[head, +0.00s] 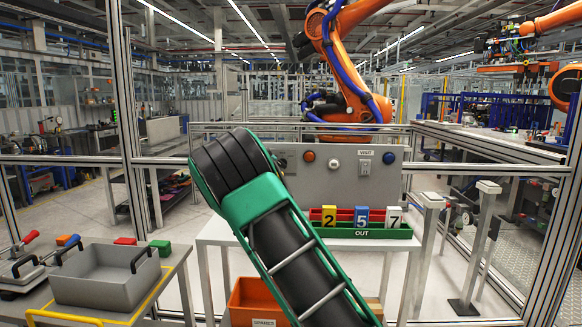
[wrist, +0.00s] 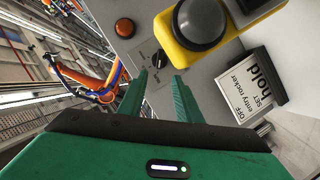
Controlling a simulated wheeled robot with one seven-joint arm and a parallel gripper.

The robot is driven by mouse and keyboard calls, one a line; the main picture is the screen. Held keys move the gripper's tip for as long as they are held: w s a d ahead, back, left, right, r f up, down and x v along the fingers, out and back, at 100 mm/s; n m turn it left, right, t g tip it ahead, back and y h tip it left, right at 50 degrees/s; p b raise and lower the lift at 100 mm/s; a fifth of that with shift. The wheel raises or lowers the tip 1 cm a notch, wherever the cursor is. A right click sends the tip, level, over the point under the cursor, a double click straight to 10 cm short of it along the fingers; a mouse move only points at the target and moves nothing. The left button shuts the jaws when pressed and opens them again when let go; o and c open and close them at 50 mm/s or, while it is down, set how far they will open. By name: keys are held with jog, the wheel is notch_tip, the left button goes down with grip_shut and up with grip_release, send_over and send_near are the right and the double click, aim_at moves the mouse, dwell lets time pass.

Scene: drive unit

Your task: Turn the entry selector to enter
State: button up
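The selector (wrist: 160,58) is a small black knob on a pale marked plate, set in a grey panel (wrist: 212,96) in the wrist view. Its exact pointer position is too small to read. My gripper (wrist: 159,77) is open and empty, its two green fingers pointing at the panel. The knob shows just beyond the gap between the fingertips; I cannot tell whether they touch it. In the head view my green and black arm reaches to the left part of the grey control box (head: 345,185) and hides the gripper.
Close to the knob are an orange lamp (wrist: 125,27) and a yellow box with a grey round button (wrist: 200,25). A sign reading "hold" (wrist: 250,88) sticks out at the right. In the head view, a green OUT tray (head: 400,233) with numbered blocks stands before the box.

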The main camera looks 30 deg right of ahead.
aim_at(282, 164)
jog(key=x, duration=1)
jog(key=shift+w+d+f, duration=0.15)
jog(key=shift+d, duration=0.05)
